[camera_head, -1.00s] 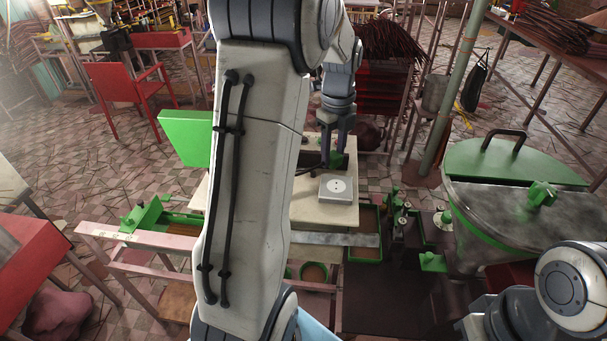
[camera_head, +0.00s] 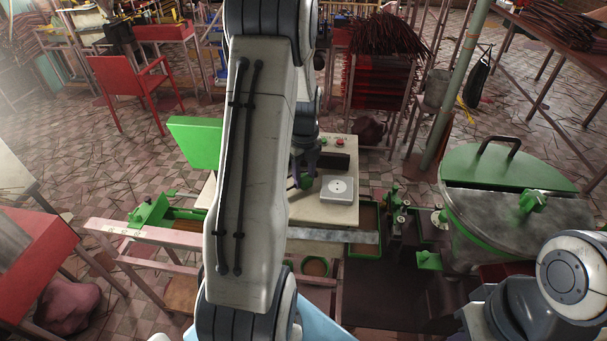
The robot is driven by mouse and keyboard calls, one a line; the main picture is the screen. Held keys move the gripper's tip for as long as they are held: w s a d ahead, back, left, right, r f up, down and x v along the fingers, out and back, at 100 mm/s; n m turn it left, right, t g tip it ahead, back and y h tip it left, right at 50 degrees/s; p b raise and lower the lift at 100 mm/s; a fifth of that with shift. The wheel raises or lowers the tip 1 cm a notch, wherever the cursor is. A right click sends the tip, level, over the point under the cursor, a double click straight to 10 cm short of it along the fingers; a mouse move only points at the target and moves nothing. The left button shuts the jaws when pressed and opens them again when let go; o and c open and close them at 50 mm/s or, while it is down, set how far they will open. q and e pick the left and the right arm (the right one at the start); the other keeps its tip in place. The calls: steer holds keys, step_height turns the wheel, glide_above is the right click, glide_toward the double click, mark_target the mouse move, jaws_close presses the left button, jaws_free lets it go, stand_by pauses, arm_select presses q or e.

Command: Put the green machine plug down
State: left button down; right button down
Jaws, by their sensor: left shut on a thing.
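My left gripper (camera_head: 304,172) is shut on the green plug (camera_head: 306,181) and holds it low over the pale machine top. The plug is small and mostly hidden by the fingers; I cannot tell whether it touches the surface. A white socket (camera_head: 338,189) with dark holes lies on the pale top (camera_head: 322,214), just right of the plug. The plug is apart from it. My left arm covers the left part of the top. My right gripper is not in view; only part of the right arm shows at the lower right.
A dark block and red and green buttons (camera_head: 339,142) sit at the back of the top. A green panel (camera_head: 195,142) stands to the left. A large drum with a green lid (camera_head: 510,165) stands at the right. A metal rail (camera_head: 340,236) crosses in front.

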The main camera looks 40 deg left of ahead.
arm_select(q)
steer(key=shift+f+b, duration=0.35)
steer(key=shift+f, duration=0.2)
steer(key=shift+c, duration=2.1)
jaws_free()
